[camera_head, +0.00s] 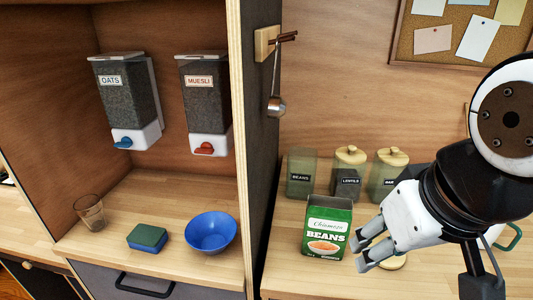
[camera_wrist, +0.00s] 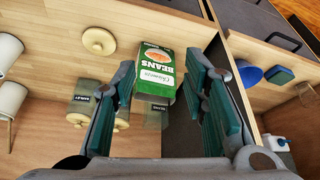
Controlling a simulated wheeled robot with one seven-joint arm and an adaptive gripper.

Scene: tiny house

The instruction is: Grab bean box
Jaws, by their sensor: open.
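The bean box (camera_head: 327,228) is a green and white carton labelled BEANS, standing upright on the right-hand wooden counter in the head view. My gripper (camera_head: 364,254) is just to its right, with its fingers apart and pointing toward the box. In the wrist view the bean box (camera_wrist: 155,72) shows beyond and between the two open fingers of my gripper (camera_wrist: 167,85), nearer the left finger. Nothing is held. In the head view I cannot tell whether a finger touches the box.
Glass jars labelled BEANS (camera_head: 301,174), LENTILS (camera_head: 348,176) and another (camera_head: 388,174) stand behind the box. A round wooden lid (camera_head: 393,262) lies beside my gripper. A tall divider (camera_head: 255,150) rises to the left. A blue bowl (camera_head: 211,232) and sponge (camera_head: 148,237) lie beyond it.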

